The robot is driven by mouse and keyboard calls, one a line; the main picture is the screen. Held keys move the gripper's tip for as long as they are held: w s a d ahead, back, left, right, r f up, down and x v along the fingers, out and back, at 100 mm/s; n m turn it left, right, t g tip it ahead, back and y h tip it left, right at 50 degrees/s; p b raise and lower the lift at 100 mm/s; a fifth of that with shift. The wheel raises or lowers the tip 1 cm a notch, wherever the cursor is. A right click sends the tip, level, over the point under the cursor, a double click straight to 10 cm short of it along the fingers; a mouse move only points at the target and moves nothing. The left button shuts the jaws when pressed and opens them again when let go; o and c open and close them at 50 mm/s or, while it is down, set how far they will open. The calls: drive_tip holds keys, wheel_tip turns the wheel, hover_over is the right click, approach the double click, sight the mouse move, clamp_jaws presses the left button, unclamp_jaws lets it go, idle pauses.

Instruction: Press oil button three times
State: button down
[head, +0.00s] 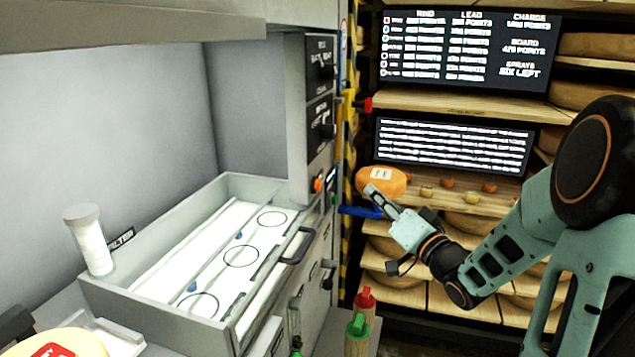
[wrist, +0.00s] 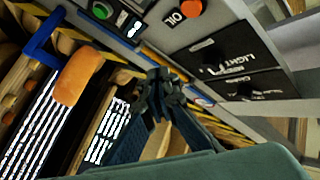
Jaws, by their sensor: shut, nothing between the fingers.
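The oil button is an orange-red round button (wrist: 190,8) beside the label "OIL" at the top of the wrist view. In the head view an orange button (head: 318,184) shows on the machine's front, left of my gripper. My gripper (head: 371,189) is shut and empty, in front of the shelves and to the right of the panel. In the wrist view its closed fingertips (wrist: 158,77) appear below the button in the picture, apart from the panel.
A green button (wrist: 102,9) and a small lit display (wrist: 132,25) sit near the oil label. A blue handle (head: 361,212) juts out by my gripper. A tray (head: 140,295) with circles is at left.

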sight(318, 185)
drive_tip(key=shift+s, duration=0.1)
idle(0.3)
drive_tip(key=w+a+b, duration=0.2)
drive_tip(key=w+a, duration=0.1)
drive_tip(key=a, duration=0.5)
drive_tip(key=shift+w, duration=0.2)
drive_tip(key=shift+a, duration=0.15)
idle(1.2)
drive_tip(key=shift+w+a, duration=0.15)
drive_tip(key=shift+a, duration=0.2)
drive_tip(key=shift+w+a, duration=0.15)
drive_tip(key=shift+a, duration=0.25)
idle(0.6)
drive_tip(key=shift+d, duration=0.1)
drive_tip(key=shift+s+d, duration=0.3)
drive_tip(key=shift+d, duration=0.4)
